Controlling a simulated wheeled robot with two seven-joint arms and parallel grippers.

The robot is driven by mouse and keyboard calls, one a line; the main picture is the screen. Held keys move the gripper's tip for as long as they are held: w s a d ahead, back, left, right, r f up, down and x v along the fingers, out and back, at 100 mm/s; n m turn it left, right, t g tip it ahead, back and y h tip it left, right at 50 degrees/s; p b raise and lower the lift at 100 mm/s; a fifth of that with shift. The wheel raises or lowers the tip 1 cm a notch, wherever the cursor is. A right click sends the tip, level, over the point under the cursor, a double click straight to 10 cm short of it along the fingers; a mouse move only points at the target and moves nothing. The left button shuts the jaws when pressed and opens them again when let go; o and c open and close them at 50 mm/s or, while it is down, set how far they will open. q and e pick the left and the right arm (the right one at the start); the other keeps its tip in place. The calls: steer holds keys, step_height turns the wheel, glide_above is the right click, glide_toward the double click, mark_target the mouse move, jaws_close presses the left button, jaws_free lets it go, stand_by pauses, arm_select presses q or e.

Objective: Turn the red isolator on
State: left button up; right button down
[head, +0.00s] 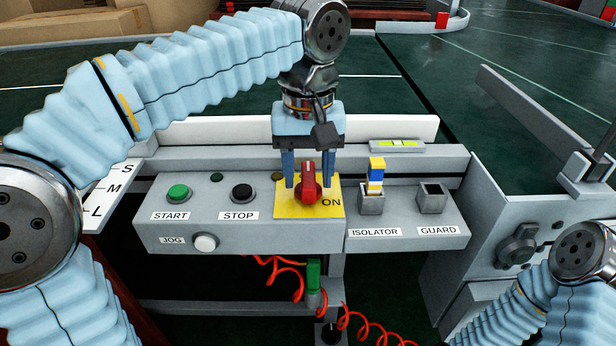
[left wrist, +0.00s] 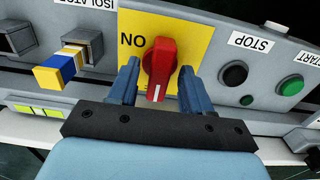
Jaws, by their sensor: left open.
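The red isolator (head: 309,185) is a rotary knob on a yellow plate (head: 285,208) marked ON at its right, on the grey control panel (head: 270,238). Its handle stands upright in the head view, with a white mark near the top. My left gripper (head: 309,184) reaches down from above, open, with one blue finger on each side of the knob. The left wrist view also shows the knob (left wrist: 159,68) between the two separate fingers (left wrist: 157,85); I cannot tell whether either touches it. Part of my right arm shows at lower right, but its gripper is out of view.
The panel also has a green START button (head: 178,193), a black STOP button (head: 242,192) and a white JOG button (head: 206,242). A yellow, white and blue key piece (head: 376,172) stands in the ISOLATOR socket (head: 371,204). The GUARD socket (head: 433,198) looks empty. Red coiled cable (head: 290,275) hangs below.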

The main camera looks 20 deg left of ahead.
arm_select(q)
steer(key=shift+f, duration=0.25)
steer(key=shift+c, duration=0.2)
jaws_close()
